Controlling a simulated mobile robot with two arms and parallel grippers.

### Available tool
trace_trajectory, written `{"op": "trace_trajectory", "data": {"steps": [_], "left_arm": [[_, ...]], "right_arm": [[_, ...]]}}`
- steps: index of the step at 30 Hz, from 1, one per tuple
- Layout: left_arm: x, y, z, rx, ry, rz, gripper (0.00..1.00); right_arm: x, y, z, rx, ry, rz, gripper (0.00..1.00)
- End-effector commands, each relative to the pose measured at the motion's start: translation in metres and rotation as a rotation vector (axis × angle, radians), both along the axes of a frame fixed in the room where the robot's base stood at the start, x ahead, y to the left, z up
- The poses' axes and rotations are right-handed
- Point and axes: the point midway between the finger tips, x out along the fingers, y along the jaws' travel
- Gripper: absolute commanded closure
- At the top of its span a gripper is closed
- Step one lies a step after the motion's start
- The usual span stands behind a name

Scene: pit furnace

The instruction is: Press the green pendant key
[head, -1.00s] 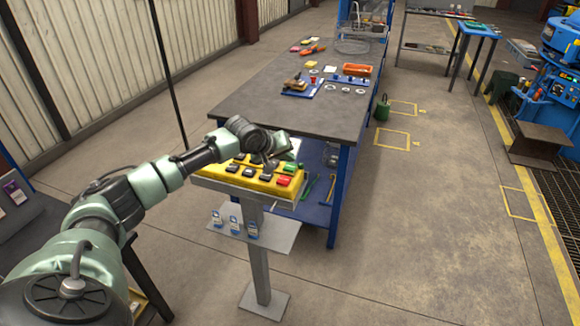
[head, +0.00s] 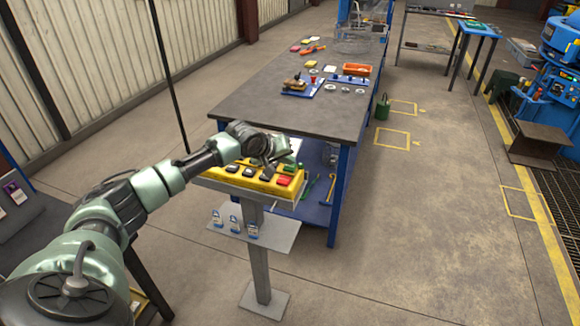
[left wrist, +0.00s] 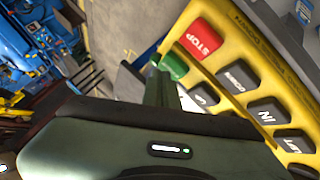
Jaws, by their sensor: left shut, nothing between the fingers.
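The yellow pendant (head: 233,177) lies on a grey stand with its keys facing up. Its green key (head: 289,168) is at the right end, behind the red key (head: 284,181). In the left wrist view the green key (left wrist: 174,66) sits beside the red STOP key (left wrist: 203,38), its lower part close to my fingers. My left gripper (head: 271,167) is shut and empty, pointing down over the pendant just left of the green key. Its fingers (left wrist: 160,88) show just below the green key; I cannot tell whether they touch it. My right gripper is not in view.
Several black keys (left wrist: 267,110) line the pendant beside the green one. A workbench (head: 300,115) with tools and an orange tray (head: 357,70) stands right behind the pendant. A lower shelf (head: 272,238) on the stand holds small blue-and-white items. The floor to the right is open.

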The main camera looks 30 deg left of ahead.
Motion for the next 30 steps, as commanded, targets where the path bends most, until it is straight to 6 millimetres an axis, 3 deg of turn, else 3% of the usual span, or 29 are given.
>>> {"op": "trace_trajectory", "data": {"steps": [30], "left_arm": [[-0.0006, -0.0005, -0.0064, 0.000, 0.004, -0.001, 1.00]], "right_arm": [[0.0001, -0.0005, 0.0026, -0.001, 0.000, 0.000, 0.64]]}}
